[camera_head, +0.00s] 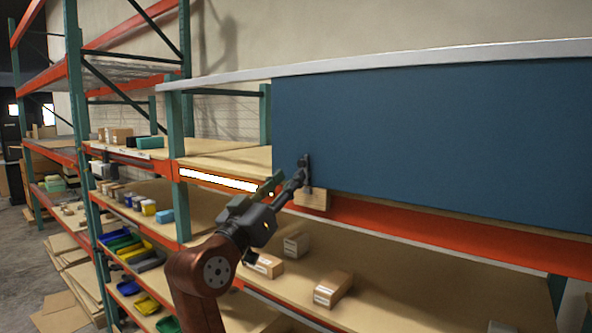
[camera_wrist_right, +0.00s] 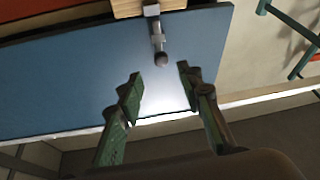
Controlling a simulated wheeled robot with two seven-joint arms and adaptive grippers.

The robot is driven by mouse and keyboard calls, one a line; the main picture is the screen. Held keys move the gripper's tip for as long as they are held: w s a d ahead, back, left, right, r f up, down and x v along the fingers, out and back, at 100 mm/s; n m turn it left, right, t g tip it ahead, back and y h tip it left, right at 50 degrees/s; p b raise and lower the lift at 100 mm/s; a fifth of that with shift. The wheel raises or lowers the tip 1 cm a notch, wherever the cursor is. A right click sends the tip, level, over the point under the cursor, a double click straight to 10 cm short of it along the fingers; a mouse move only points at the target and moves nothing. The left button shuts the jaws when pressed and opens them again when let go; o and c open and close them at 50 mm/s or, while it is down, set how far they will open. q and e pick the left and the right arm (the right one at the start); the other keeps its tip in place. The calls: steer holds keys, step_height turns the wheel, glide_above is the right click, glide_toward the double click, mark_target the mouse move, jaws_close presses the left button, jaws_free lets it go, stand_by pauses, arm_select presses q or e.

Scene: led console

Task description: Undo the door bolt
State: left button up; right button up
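A blue door panel (camera_head: 430,140) fills the right of the head view and shows tilted in the wrist view (camera_wrist_right: 70,85). At its lower left edge is a dark bolt (camera_head: 306,170), beside a wooden block (camera_head: 313,199). In the wrist view the bolt (camera_wrist_right: 155,30) runs from the block (camera_wrist_right: 145,7) over the panel and ends in a round dark knob. My right gripper (camera_head: 285,184) is open and empty. In the wrist view its green-padded fingers (camera_wrist_right: 160,76) are spread, with the knob just beyond and between the tips. My left gripper is out of view.
Shelving with orange beams (camera_head: 460,240) and green posts surrounds the panel. A bright strip (camera_head: 217,180) glows on a beam left of my right gripper. Small cartons (camera_head: 333,288) lie on the shelf below. Coloured bins (camera_head: 123,243) stand lower left.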

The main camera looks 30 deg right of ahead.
steer(key=v, duration=0.5)
steer(key=shift+s+a+f, duration=0.1)
steer(key=shift+s+a, duration=0.1)
steer(key=shift+a, duration=0.1)
